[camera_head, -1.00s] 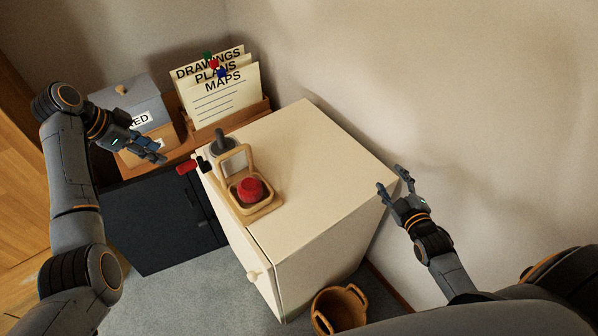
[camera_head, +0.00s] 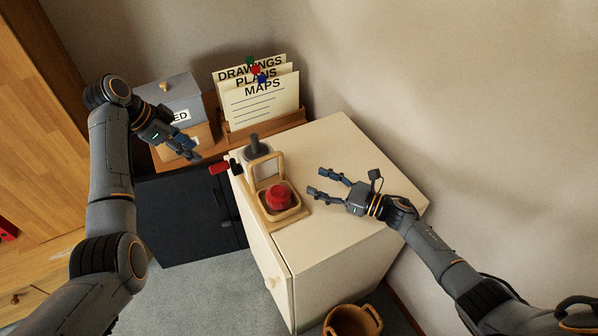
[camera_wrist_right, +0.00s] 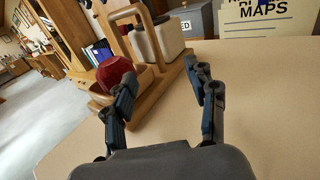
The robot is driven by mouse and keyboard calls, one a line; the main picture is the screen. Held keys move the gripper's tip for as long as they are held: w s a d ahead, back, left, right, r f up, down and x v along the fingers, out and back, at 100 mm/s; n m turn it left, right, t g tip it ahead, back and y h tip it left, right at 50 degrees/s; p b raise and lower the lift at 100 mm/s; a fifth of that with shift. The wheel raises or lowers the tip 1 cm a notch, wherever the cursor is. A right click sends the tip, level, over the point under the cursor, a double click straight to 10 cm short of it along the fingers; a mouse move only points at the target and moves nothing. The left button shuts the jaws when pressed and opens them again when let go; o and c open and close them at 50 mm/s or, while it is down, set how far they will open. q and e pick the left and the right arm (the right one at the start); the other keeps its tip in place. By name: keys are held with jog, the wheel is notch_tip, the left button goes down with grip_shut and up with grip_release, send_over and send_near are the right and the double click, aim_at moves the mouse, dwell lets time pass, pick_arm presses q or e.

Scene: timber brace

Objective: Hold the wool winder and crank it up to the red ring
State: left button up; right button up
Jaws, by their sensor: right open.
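The wool winder (camera_head: 258,152) stands on the cream cabinet top, a pale body with a dark knob and a red crank handle (camera_head: 219,168) sticking out left past the cabinet edge. In front of it a wooden carrier with an arched handle (camera_head: 249,180) holds a red ball (camera_head: 278,197); these also show in the right wrist view, the ball (camera_wrist_right: 115,74) beside the left finger. My right gripper (camera_head: 319,182) is open and empty, just right of the ball. My left gripper (camera_head: 190,150) hangs left of the winder; its finger gap is unclear. I cannot make out a red ring.
The cream cabinet (camera_head: 345,145) has free top behind and right of my right gripper. Grey and wooden boxes (camera_head: 178,98) and a file rack (camera_head: 262,126) stand at the back. A basket (camera_head: 353,322) is on the floor.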

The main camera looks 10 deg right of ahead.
aim_at(276, 164)
jog(key=x, duration=1.2)
jog(key=shift+w+d, duration=0.1)
jog(key=shift+c, duration=0.2)
grip_shut()
